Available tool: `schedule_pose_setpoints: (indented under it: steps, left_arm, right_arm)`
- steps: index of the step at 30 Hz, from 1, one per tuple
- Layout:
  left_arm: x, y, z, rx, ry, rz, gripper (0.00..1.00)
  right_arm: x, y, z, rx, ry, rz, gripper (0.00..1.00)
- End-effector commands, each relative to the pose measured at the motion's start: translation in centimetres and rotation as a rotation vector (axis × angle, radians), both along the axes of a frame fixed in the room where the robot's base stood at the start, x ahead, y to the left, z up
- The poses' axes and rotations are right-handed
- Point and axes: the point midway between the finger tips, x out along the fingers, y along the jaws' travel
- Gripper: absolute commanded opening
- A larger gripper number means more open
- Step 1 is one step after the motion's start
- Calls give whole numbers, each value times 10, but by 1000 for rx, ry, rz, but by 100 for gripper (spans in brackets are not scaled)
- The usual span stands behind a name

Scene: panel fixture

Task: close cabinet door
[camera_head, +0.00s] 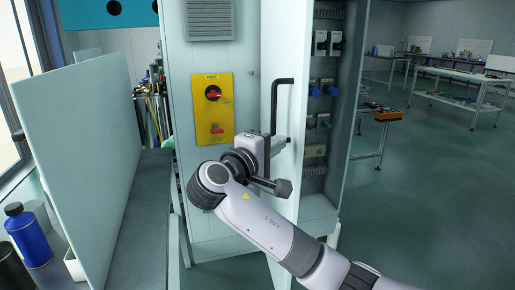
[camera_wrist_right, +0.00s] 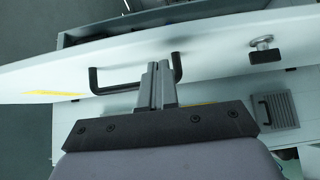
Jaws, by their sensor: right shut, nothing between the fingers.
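The cabinet door (camera_head: 284,165) is a pale panel standing open, with the cabinet interior (camera_head: 325,100) showing to its right. The black door handle (camera_head: 283,105) is a bent bar on the door. My right gripper (camera_head: 268,146) is at the door near the handle's lower end; its fingertips are hard to make out in the head view. In the right wrist view its fingers (camera_wrist_right: 160,74) are shut and empty, overlapping the handle (camera_wrist_right: 110,85) in front of the pale door panel (camera_wrist_right: 220,58). Whether they touch it I cannot tell. My left gripper is not in view.
The cabinet side (camera_head: 180,150) carries a yellow plate with a red switch (camera_head: 213,93) and a vent (camera_head: 209,20). A pale partition (camera_head: 80,140) and a blue bottle (camera_head: 28,236) stand at left. A workbench (camera_head: 375,125) stands at right; the floor there is open.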

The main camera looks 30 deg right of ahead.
Motion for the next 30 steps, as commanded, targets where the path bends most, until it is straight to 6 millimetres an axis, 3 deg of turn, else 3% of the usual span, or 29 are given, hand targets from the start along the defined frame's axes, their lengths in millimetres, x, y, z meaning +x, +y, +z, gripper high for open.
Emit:
schedule_pose_setpoints:
  steps: [6, 23, 30]
  left_arm:
    - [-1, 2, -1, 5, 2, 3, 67]
    - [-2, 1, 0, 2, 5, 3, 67]
    - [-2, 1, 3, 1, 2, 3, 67]
  right_arm:
    - [-7, -19, 0, -1, 0, 0, 0]
    - [-8, -23, 0, 0, 1, 5, 0]
    - [-5, -36, 0, -2, 1, 43, 0]
